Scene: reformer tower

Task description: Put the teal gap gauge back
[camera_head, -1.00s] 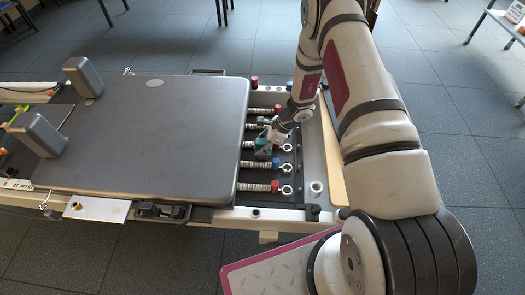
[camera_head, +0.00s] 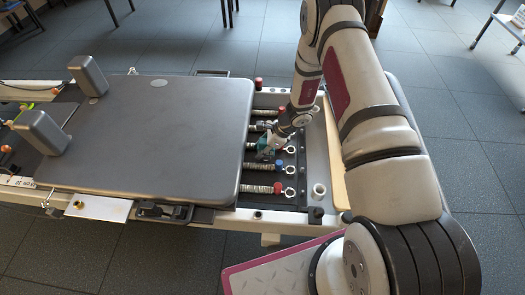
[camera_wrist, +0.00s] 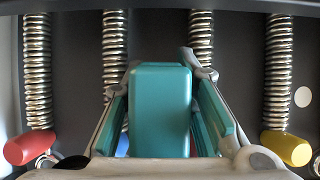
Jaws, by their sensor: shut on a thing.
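The teal gap gauge (camera_wrist: 160,108) is a rounded teal block. It stands between the fingers of my gripper (camera_wrist: 160,75) in the wrist view, and the gripper is shut on it. In the head view my gripper (camera_head: 266,151) is over the spring bed (camera_head: 296,155), just right of the grey carriage. The gauge shows there only as a small teal patch, and its lower part is hidden. I cannot tell whether it touches the bed. Teal pieces also show along the inner sides of both fingers.
Several coil springs (camera_wrist: 37,70) run side by side under my gripper, with a red end (camera_wrist: 31,147) at left and a yellow end (camera_wrist: 286,147) at right. The grey carriage (camera_head: 165,130) fills the left. A white card (camera_head: 100,207) lies on the near rail.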

